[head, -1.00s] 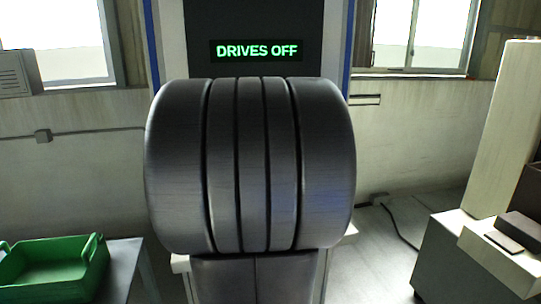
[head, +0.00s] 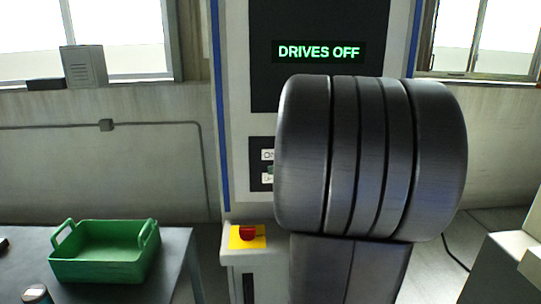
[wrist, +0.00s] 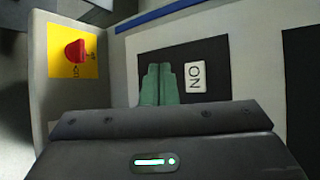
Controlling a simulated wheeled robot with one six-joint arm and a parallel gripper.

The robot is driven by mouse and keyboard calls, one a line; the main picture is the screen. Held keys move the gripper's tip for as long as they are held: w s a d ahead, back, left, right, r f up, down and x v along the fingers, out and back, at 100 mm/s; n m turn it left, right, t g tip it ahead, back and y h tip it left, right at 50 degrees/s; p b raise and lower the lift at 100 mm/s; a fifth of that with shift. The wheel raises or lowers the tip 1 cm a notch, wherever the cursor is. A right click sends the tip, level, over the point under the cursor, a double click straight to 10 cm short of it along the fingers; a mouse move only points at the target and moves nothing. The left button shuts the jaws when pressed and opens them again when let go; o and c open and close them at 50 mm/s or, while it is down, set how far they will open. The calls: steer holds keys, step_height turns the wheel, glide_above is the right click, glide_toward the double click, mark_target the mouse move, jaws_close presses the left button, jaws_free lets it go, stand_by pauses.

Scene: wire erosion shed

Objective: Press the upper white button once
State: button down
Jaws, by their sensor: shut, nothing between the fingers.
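The upper white button (head: 267,155), marked ON, sits on a small black panel on the machine front; my arm covers its right part in the head view. It shows whole in the wrist view (wrist: 195,77). The lower white button (head: 267,178) is partly covered in the head view and hidden behind the fingers in the wrist view. My gripper (wrist: 160,72) is shut and empty, its green fingers beside the ON button, on its lower side. A bit of green finger (head: 270,170) shows between the two buttons. I cannot tell whether the tips touch the panel.
The display (head: 319,52) reads DRIVES OFF. A red emergency stop (head: 248,232) on a yellow plate juts out below the panel; it also shows in the wrist view (wrist: 75,52). A green crate (head: 105,262) stands on a table at left. Pale blocks stand at right.

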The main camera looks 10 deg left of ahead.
mark_target(266, 159)
steer(key=w+a+p, duration=0.1)
steer(key=w+a, duration=0.1)
steer(key=w, duration=0.4)
steer(key=shift+w, duration=0.4)
steer(key=shift+w, duration=0.15)
stand_by(1.6)
steer(key=shift+w+a, duration=0.1)
steer(key=shift+w, duration=0.15)
steer(key=shift+w+a+p, duration=0.1)
steer(key=shift+w+p, duration=0.25)
steer(key=shift+w, duration=0.05)
stand_by(0.6)
steer(key=shift+s, duration=0.1)
steer(key=shift+s+d+b, duration=0.2)
steer(key=shift+s+b, duration=0.1)
steer(key=shift+s, duration=0.4)
steer(key=s, duration=0.2)
steer(key=s+d+b, duration=0.1)
steer(key=s, duration=0.1)
steer(key=shift+s+d, duration=0.2)
steer(key=shift+s, duration=0.2)
